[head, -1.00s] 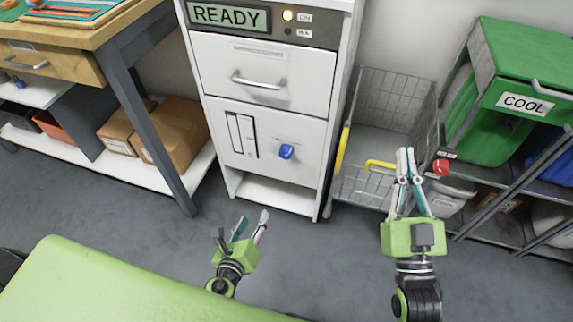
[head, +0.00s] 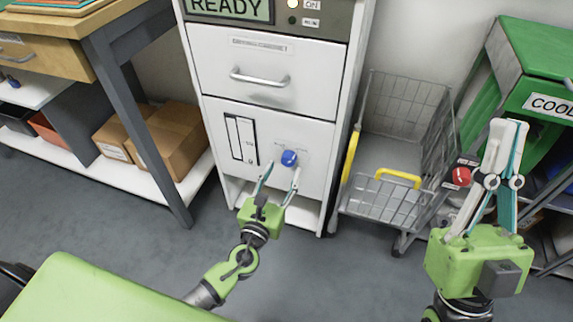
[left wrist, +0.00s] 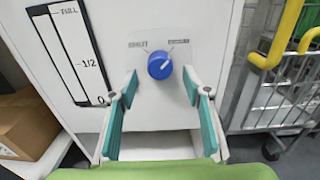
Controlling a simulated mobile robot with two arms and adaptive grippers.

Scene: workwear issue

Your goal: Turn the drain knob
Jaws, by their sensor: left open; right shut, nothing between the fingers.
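The blue drain knob (head: 289,158) sits on the lower front of the white cabinet (head: 265,110). In the left wrist view the knob (left wrist: 160,65) has a white pointer line and two small labels above it, left and right. My left gripper (head: 279,172) is open just in front of and slightly below the knob, with its fingers apart to either side. It also shows in the left wrist view (left wrist: 160,88), with nothing between the fingers. My right gripper (head: 508,125) is shut and empty, raised at the right, away from the cabinet.
A wire cart (head: 400,150) with yellow handles stands right of the cabinet. A red knob (head: 461,176) and a green bin (head: 545,60) are behind my right gripper. A workbench (head: 100,45) with cardboard boxes (head: 170,140) stands at left. A level gauge (left wrist: 68,50) is left of the knob.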

